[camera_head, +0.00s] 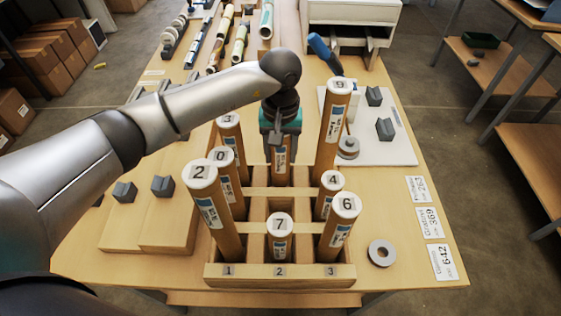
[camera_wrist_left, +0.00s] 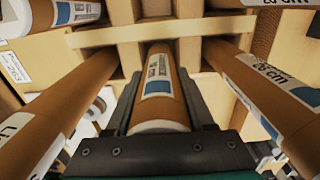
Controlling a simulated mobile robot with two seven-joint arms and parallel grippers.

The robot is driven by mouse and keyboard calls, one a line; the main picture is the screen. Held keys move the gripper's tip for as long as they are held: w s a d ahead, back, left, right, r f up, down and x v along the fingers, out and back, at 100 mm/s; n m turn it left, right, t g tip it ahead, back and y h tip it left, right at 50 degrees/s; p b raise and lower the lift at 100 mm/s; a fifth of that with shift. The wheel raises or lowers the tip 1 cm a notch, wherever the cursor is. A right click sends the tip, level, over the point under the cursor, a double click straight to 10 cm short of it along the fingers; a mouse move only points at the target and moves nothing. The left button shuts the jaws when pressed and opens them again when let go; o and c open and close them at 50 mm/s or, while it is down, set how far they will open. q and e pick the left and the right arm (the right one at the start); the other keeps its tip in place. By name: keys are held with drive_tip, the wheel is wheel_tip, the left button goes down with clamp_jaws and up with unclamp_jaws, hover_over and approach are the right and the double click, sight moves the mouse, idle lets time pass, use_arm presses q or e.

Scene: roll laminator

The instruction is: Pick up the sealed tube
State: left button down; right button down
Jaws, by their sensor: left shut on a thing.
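A brown cardboard tube with a white and blue label (camera_head: 281,167) stands upright in the back middle cell of the wooden rack (camera_head: 247,283). My left gripper (camera_head: 280,146) comes down from above and is shut on this tube near its top. The wrist view shows the tube (camera_wrist_left: 160,85) between the two dark fingers, its lower end among the rack's dividers. The gripper hides its top in the head view, so I cannot read a number or see its cap there. My right gripper is not in view.
Capped tubes stand close around it: 9 (camera_head: 335,125), 4 (camera_head: 329,195), 6 (camera_head: 338,227), 7 (camera_head: 279,238), 2 (camera_head: 212,205) and 0 (camera_head: 229,180). A grey ring (camera_head: 382,253) lies right of the rack. A white board (camera_head: 388,150) holds grey blocks.

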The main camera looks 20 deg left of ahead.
use_arm(q)
wheel_tip(320, 180, up, 15)
drive_tip(key=shift+f+b, duration=0.1)
drive_tip(key=shift+b, duration=0.55)
drive_tip(key=shift+r, duration=0.45)
drive_tip(key=shift+s+f, duration=0.1)
drive_tip(key=shift+s, duration=0.05)
